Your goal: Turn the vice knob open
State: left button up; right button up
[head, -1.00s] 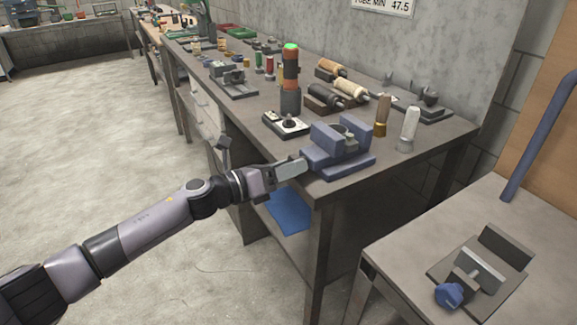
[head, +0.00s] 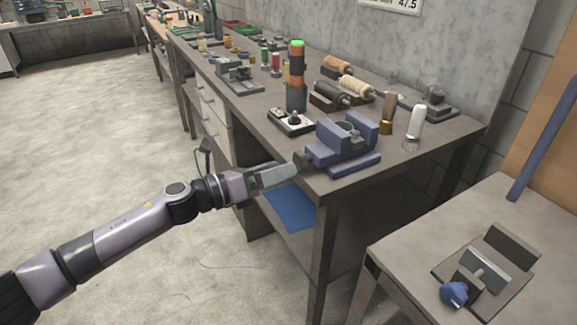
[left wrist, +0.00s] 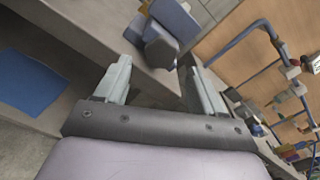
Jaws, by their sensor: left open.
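A blue vice (head: 343,152) stands at the near corner of the long workbench. Its dark round knob (head: 303,160) sticks out from its left end, past the bench edge. In the left wrist view the vice (left wrist: 172,18) shows at the top, with the knob (left wrist: 159,50) facing me, beyond the fingers. My left gripper (head: 285,174) is open and empty, just left of and below the knob; a small gap seems to separate them. In the left wrist view its fingers (left wrist: 165,82) are wide apart with nothing between them. My right gripper is out of view.
A second, smaller vice with a blue knob (head: 454,294) sits on the right table (head: 400,245). On the long workbench (head: 245,112), a black-and-white device (head: 291,121), brushes (head: 415,125) and rollers (head: 330,94) stand near the blue vice. Floor left of the bench is clear.

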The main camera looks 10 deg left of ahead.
aim_at(297, 163)
pick_arm(q)
jog(key=shift+v, duration=1.4)
jog(key=shift+d, duration=0.1)
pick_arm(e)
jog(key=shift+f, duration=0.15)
pick_arm(q)
jog(key=shift+w+d+r+m+b, duration=0.1)
jog(key=shift+w+d+m+b, duration=1.05)
jog(key=shift+d+m, duration=0.35)
jog(key=shift+w+d+m+b, duration=1.1)
jog(key=shift+d+m, duration=0.3)
jog(key=shift+m, duration=0.1)
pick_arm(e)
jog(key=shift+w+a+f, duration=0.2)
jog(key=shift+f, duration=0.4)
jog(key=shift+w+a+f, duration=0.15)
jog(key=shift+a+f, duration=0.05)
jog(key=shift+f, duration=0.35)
pick_arm(q)
jog(key=c, duration=1.1)
